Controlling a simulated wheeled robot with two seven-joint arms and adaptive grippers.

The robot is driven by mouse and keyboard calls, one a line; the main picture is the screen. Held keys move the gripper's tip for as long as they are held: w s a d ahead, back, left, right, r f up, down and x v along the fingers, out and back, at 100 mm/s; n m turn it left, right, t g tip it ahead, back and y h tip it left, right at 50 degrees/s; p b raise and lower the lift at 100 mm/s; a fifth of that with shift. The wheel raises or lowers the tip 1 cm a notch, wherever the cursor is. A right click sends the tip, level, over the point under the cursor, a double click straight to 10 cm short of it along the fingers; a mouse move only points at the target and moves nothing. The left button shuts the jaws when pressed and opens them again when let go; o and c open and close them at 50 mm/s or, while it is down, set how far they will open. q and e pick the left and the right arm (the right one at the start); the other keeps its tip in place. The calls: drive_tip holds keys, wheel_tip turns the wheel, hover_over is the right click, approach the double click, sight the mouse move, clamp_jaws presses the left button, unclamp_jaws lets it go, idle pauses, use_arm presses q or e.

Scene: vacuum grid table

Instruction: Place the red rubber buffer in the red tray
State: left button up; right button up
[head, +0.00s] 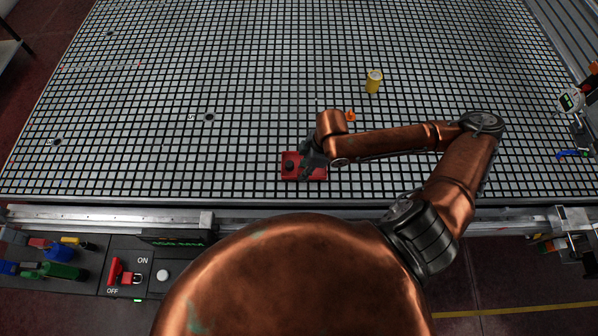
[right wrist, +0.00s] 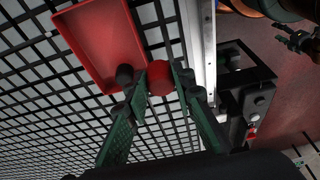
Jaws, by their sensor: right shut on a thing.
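The red tray (head: 287,175) lies on the grid table near its front edge; it fills the upper left of the right wrist view (right wrist: 100,35). My right gripper (head: 309,161) is over the tray's right part in the head view. In the right wrist view its green fingers (right wrist: 161,79) are shut on a red cylinder, the red rubber buffer (right wrist: 160,78). The buffer appears beside the tray's corner there; its height above the tray is unclear. In the head view the gripper hides the buffer. My left gripper is not in view.
A black cylinder (head: 290,165) is in the tray, close to the held buffer in the right wrist view (right wrist: 125,74). A yellow cylinder (head: 374,81) stands farther back, with a small orange piece (head: 351,116) nearer. The table's left side is mostly clear.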

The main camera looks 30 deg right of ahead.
drive_tip(key=w+f, duration=0.1)
drive_tip(key=f, duration=0.1)
drive_tip(key=w+d+f, duration=0.1)
drive_tip(key=w, duration=0.1)
drive_tip(key=w+f, duration=0.2)
drive_tip(key=shift+w+d+f, duration=0.1)
drive_tip(key=shift+d+f, duration=0.2)
drive_tip(key=shift+d+x, duration=0.2)
drive_tip(key=shift+x, duration=0.65)
drive_tip(key=shift+d+x, duration=0.15)
drive_tip(key=shift+x, duration=0.65)
drive_tip(key=shift+f, duration=0.15)
drive_tip(key=o, duration=1.1)
drive_tip(key=shift+c, duration=0.2)
drive_tip(key=v, duration=1.2)
drive_tip(key=shift+p, duration=0.35)
